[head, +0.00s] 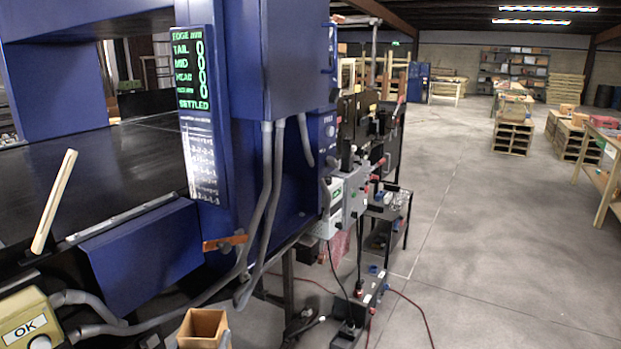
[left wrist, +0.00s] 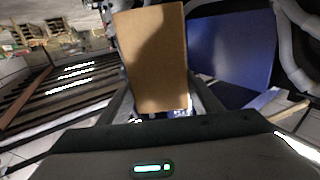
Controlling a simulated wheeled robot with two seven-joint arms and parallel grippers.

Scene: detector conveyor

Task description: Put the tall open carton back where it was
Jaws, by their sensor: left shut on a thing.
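The tall open carton (head: 203,328) is tan, and its open top shows at the bottom edge of the head view, low in front of the blue machine. Its lower part is cut off by the frame. In the left wrist view the carton (left wrist: 155,55) stands large between the fingers of my left gripper (left wrist: 160,100), with one plain brown side facing the camera. My left gripper is shut on it. In the head view only a small grey bit beside the carton may be the gripper. My right gripper is not in view.
The blue detector machine (head: 280,60) with its display panel (head: 200,115) and grey hoses stands close behind the carton. A dark conveyor belt (head: 120,160) lies left, and an OK button box (head: 28,325) is at lower left. Open concrete floor (head: 480,240) lies right.

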